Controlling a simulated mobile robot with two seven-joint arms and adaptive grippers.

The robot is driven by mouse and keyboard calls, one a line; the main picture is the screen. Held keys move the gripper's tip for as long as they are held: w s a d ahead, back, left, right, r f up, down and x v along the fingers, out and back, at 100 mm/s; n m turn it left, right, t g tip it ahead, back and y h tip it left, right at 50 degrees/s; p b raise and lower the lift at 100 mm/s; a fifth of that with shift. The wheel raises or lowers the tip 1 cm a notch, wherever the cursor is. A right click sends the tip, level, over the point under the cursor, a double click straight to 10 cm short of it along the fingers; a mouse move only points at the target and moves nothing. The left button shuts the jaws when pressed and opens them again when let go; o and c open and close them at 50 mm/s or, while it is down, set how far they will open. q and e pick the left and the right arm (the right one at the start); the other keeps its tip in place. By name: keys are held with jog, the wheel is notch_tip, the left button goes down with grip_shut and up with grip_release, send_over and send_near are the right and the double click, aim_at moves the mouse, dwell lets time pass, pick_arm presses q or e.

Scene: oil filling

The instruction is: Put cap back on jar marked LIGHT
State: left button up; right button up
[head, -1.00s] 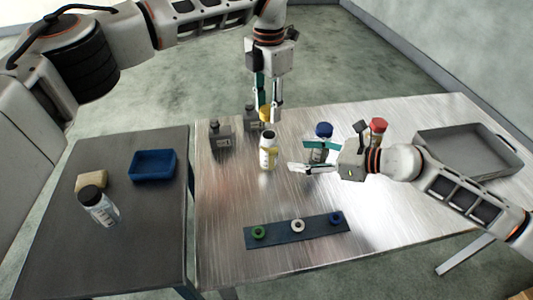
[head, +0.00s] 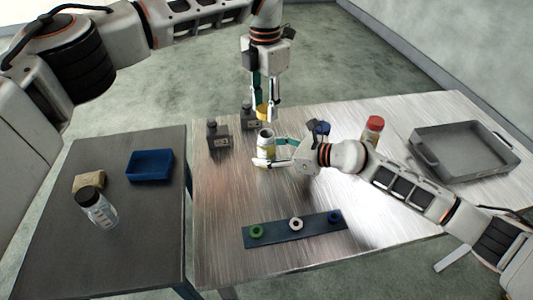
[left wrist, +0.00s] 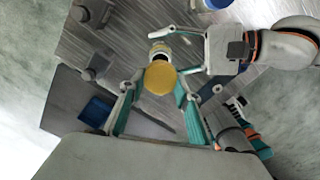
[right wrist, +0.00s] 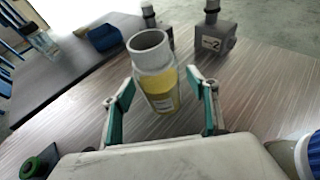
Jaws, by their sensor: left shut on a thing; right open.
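A blue-capped jar (head: 322,128) is partly hidden behind my right gripper. A red-capped jar (head: 373,130) and grey tray (head: 465,150) are to the right. A strip with rings (head: 275,231) lies in front.

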aim_at(265, 134)
jog(key=shift+w+a+f, duration=0.2)
jog(key=shift+w+a, duration=0.05)
jog(key=shift+a, duration=0.15)
grip_shut()
pick_arm(q)
jog(key=shift+f, duration=2.5)
jog(key=shift+f, duration=0.15)
jog(key=shift+f, duration=0.75)
jog(key=shift+f, duration=0.55)
